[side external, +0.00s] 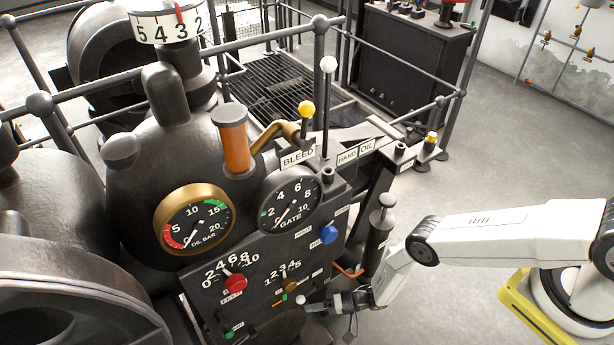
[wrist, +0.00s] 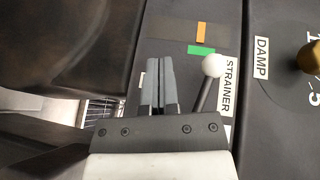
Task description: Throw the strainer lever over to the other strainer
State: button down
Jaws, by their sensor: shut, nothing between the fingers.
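The strainer lever (wrist: 213,66) is a dark rod with a white ball on its end. In the wrist view it stands just right of my gripper (wrist: 158,85), beside the STRAINER label (wrist: 229,86). My gripper's fingers are shut together and empty, with a gap between them and the ball. In the side view, my gripper (side external: 322,303) is low at the panel's right edge, by a small white ball (side external: 300,300) that appears to be the lever's. The lever's foot is hidden behind my gripper's body in the wrist view.
A green mark (wrist: 201,50) and an orange mark (wrist: 201,32) lie beyond the lever. The DAMP plate (wrist: 262,58) and a brass knob (wrist: 311,57) are at the right. Red (side external: 235,283) and blue (side external: 329,235) knobs stick out nearby.

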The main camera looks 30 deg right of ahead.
jog(key=s+d+f, duration=0.1)
jog(key=s+d, duration=0.4)
jog(key=d, duration=0.4)
dwell(0.5)
jog(key=shift+f, duration=0.25)
